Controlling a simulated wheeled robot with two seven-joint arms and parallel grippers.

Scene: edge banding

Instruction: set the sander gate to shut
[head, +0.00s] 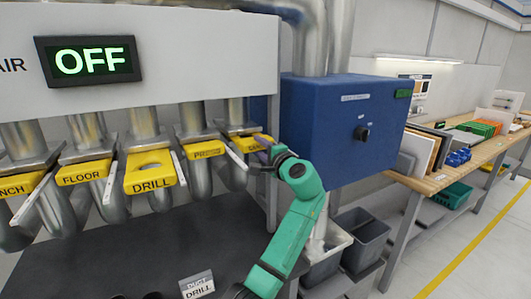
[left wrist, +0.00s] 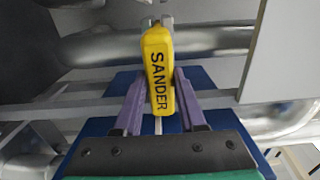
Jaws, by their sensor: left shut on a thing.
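The sander gate (head: 243,143) is the rightmost yellow slide in the row under the white panel; its label is partly hidden by my gripper in the head view. In the left wrist view the yellow sander gate (left wrist: 157,65) shows its full SANDER label, end on between my fingers. My left gripper (head: 264,147) comes from the right side of the row on a green arm. Its two purple fingers (left wrist: 157,88) are shut on the sander gate, one on each side. How far the gate is slid in is hard to tell. My right gripper is out of view.
Other yellow gates stand to the left; the drill gate (head: 150,172) sticks out and shows a hole. The panel display (head: 88,60) reads OFF. A blue box (head: 335,120) with a black knob is close to the right. A dark table (head: 130,245) lies below.

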